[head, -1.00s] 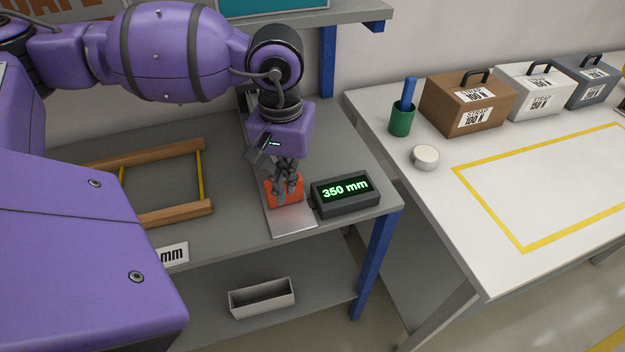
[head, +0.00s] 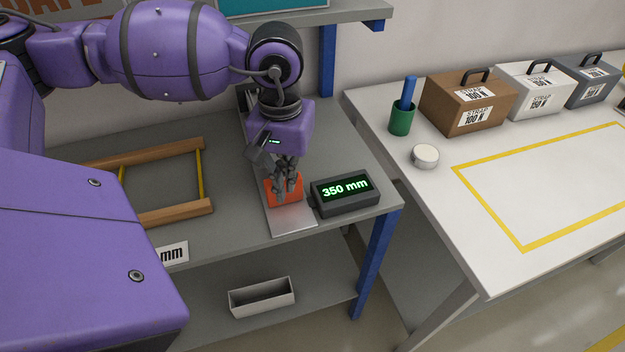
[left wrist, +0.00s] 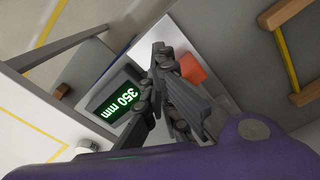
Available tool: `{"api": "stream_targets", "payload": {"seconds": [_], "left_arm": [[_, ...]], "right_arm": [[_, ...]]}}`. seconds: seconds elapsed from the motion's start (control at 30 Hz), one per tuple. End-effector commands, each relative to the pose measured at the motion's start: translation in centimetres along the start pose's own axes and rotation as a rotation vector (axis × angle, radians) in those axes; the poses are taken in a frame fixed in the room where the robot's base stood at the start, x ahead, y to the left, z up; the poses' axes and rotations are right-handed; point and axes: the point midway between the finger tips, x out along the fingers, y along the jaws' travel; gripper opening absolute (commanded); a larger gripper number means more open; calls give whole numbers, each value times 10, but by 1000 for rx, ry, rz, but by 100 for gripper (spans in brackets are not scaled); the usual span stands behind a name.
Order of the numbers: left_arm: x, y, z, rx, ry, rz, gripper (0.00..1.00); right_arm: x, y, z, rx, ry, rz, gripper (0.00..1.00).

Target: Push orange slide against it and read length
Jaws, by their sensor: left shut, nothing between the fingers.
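The orange slide (head: 271,192) sits on a pale metal rail (head: 291,220) near the front edge of the grey bench. My left gripper (head: 285,196) is shut and empty, pointing down right at the slide and covering part of it. I cannot tell whether the fingertips touch it. In the left wrist view the slide (left wrist: 193,70) shows beside the gripper (left wrist: 160,52). The black readout box (head: 345,193) stands right of the rail and shows "350 mm" in green. It also shows in the left wrist view (left wrist: 118,101). The far part of the rail is hidden behind my arm. My right gripper is out of view.
A wooden frame with yellow rods (head: 178,213) lies on the bench left of the rail. An open grey tray (head: 262,298) is on the lower shelf. The white table at right holds a green cup (head: 401,119), a white puck (head: 425,157) and strap boxes (head: 468,104).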

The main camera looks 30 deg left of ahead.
Motion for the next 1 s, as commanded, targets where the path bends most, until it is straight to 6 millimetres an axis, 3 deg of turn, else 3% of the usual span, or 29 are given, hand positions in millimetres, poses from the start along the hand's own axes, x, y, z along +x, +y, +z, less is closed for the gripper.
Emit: {"api": "stream_targets", "payload": {"seconds": [0.6, 1.0], "left_arm": [[0, -12, -20, -2, 3, -1, 0], [-1, -12, -20, -2, 5, -2, 0]], "right_arm": [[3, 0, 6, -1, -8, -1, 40], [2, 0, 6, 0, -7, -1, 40]]}}
